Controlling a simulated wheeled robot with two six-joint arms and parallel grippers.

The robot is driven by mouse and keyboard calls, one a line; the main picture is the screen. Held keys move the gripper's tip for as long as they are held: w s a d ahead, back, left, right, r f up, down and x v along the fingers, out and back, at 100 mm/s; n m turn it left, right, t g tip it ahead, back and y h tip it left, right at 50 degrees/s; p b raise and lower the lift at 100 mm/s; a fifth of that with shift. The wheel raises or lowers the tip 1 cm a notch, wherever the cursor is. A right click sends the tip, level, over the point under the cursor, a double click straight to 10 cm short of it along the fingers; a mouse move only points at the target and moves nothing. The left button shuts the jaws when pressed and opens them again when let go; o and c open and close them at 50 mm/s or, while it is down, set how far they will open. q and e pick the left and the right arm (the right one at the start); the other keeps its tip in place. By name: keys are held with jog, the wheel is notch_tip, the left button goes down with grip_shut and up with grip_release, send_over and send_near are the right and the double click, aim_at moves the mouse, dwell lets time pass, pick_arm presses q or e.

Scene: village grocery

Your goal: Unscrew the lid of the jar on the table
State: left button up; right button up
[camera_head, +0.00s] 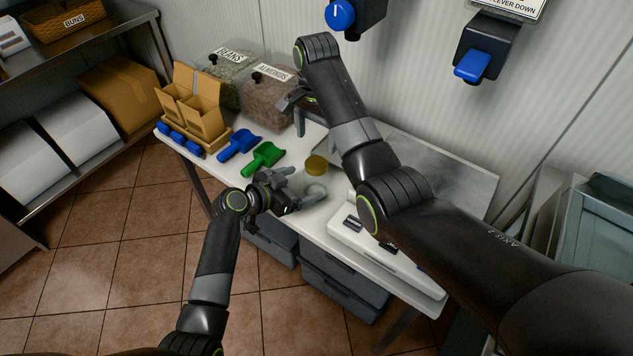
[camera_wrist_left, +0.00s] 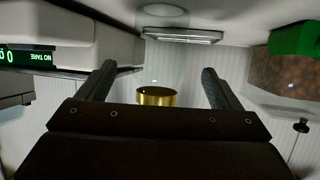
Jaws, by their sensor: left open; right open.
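The jar shows mainly by its gold lid (camera_head: 316,165), upright on the white table, in the middle of the head view. The lid (camera_wrist_left: 157,97) also shows in the left wrist view, which is upside down. The lid lies beyond and between the fingers there, with no contact visible. The clear body is hard to make out. My left gripper (camera_head: 306,181) is open and empty, low over the table on the near side of the jar; its fingers also show in the left wrist view (camera_wrist_left: 159,70). My right gripper (camera_head: 292,118) is open, behind the jar beside the almonds bin.
A green scoop (camera_head: 263,158) and a blue scoop (camera_head: 240,144) lie left of the jar. The almonds bin (camera_head: 272,108) and a cardboard holder (camera_head: 192,120) stand behind. A white scale (camera_head: 370,249) stands at the right. A pale round form (camera_head: 316,191) shows near my left fingers.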

aim_at(316, 163)
pick_arm(q)
jog(key=shift+x, duration=3.25)
jog(key=c, duration=1.9)
pick_arm(e)
jog(key=m, duration=0.4)
jog(key=shift+f, duration=4)
jog(key=shift+c, duration=0.2)
